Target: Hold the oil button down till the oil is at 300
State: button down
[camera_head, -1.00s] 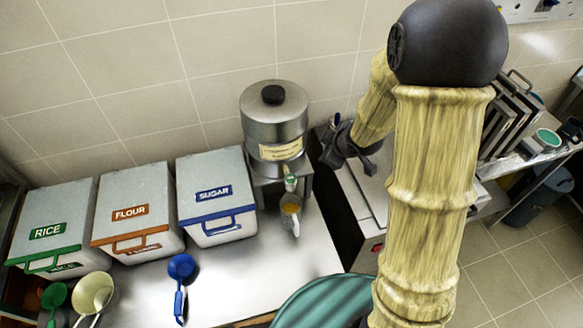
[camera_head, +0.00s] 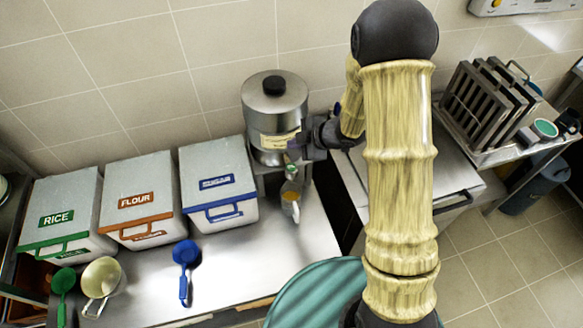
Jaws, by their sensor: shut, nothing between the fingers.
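The steel oil dispenser (camera_head: 270,103) with a black lid knob stands on a small stand at the back of the counter. A pale label is on its front, partly behind my gripper. A small spout part with green on it (camera_head: 291,172) sits below the label. A clear jug (camera_head: 290,205) with some yellow-orange oil stands under it; its level marks are too small to read. My gripper (camera_head: 293,150) is shut and empty, at the dispenser's right front by the spout. The button is not distinguishable, and I cannot tell whether the fingertips touch it.
Bins marked RICE (camera_head: 75,195), FLOUR (camera_head: 140,180) and SUGAR (camera_head: 218,165) stand left of the dispenser. A blue scoop (camera_head: 185,255), a green scoop (camera_head: 63,283) and a cream cup (camera_head: 102,280) lie in front. A steel rack (camera_head: 490,100) is at right.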

aim_at(294, 168)
jog(key=shift+f+b, duration=2.85)
jog(key=shift+f, duration=0.85)
jog(key=shift+f+b, duration=0.35)
jog(key=shift+f, duration=0.05)
jog(key=shift+f+b, duration=0.35)
jog(key=shift+f, duration=0.15)
jog(key=shift+r, duration=0.1)
jog(key=shift+r+p, duration=0.8)
jog(key=shift+r, duration=0.05)
notch_tip(294, 168, up, 5)
jog(key=p, duration=0.4)
jog(key=shift+p, duration=0.3)
